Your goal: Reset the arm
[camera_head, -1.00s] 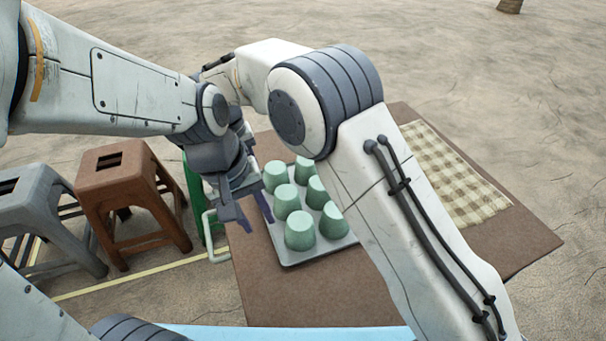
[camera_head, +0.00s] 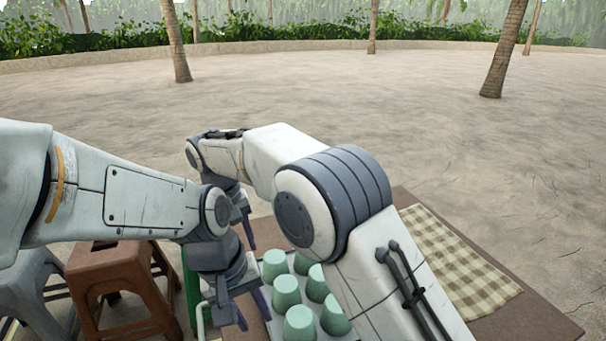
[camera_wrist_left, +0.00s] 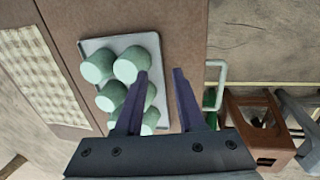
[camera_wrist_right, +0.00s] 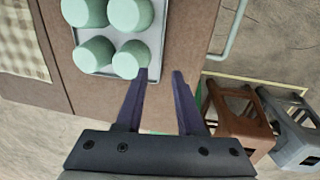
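My left gripper (camera_head: 252,312) points down by the tray's left side in the head view. Its two purple fingers stand apart with nothing between them, as the left wrist view (camera_wrist_left: 160,75) also shows. My right arm reaches across to the left, and its gripper hangs behind the left one, partly hidden in the head view. In the right wrist view its fingers (camera_wrist_right: 159,74) are apart and empty, with the tray's edge and a cup just beyond one fingertip.
Several green cups (camera_head: 286,292) stand on a grey tray (camera_wrist_left: 90,43) on a brown table (camera_wrist_right: 185,25). A checkered cloth (camera_head: 455,260) lies at right. A brown stool (camera_head: 115,275) and a grey stool (camera_head: 30,290) stand at left. Open sand lies beyond, with palms.

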